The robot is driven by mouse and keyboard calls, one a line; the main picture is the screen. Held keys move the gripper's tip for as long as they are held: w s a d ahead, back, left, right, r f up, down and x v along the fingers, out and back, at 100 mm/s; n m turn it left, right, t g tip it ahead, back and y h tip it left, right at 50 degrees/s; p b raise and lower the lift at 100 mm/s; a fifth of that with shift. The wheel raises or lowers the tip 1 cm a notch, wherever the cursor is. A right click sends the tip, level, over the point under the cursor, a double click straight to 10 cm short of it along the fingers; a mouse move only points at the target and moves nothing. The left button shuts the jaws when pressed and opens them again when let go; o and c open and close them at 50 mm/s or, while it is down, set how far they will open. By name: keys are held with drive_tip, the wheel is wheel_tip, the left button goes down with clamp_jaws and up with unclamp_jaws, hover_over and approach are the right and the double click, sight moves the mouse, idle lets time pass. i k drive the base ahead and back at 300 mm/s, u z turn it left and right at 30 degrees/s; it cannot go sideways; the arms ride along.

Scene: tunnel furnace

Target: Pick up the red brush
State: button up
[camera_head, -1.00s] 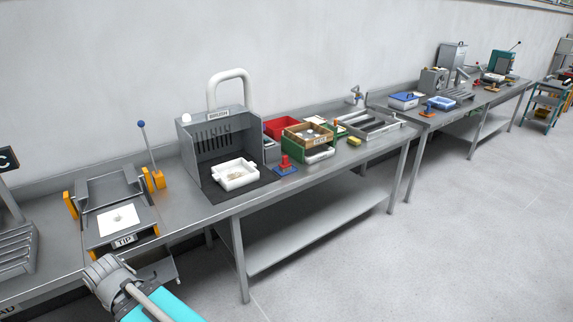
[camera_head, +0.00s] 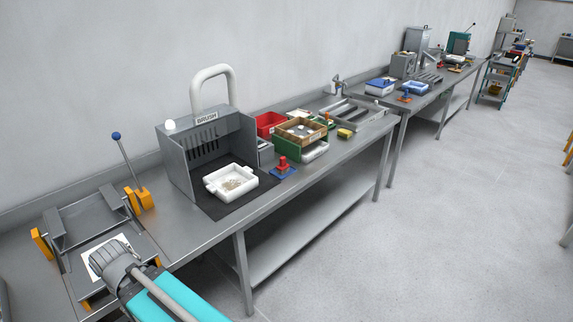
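A small red upright piece (camera_head: 283,162) stands on a blue base (camera_head: 284,172) near the front edge of the bench, right of the white tray. It looks like the red brush, but it is too small to make out bristles. My gripper (camera_head: 104,260) is at the lower left, in front of and over the tilting fixture's white plate. It is well to the left of the red piece and apart from it. I see it from behind, and its fingers are too unclear to tell open from shut.
A grey hood labelled BRUSH (camera_head: 190,150) holds a white tray (camera_head: 222,193) on a dark mat. A lever with a blue knob (camera_head: 117,136) rises behind my gripper. A red bin (camera_head: 268,122) and wooden box (camera_head: 300,128) stand behind the red piece.

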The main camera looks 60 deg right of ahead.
sight(283, 167)
drive_tip(key=z, duration=0.25)
drive_tip(key=i, duration=0.7)
drive_tip(key=z, duration=0.7)
drive_tip(key=i, duration=0.5)
drive_tip(key=z, duration=0.8)
drive_tip(key=i, duration=0.55)
drive_tip(key=z, duration=0.4)
drive_tip(key=k, duration=0.9)
drive_tip(key=z, duration=0.1)
drive_tip(key=i, duration=0.25)
drive_tip(key=z, duration=0.05)
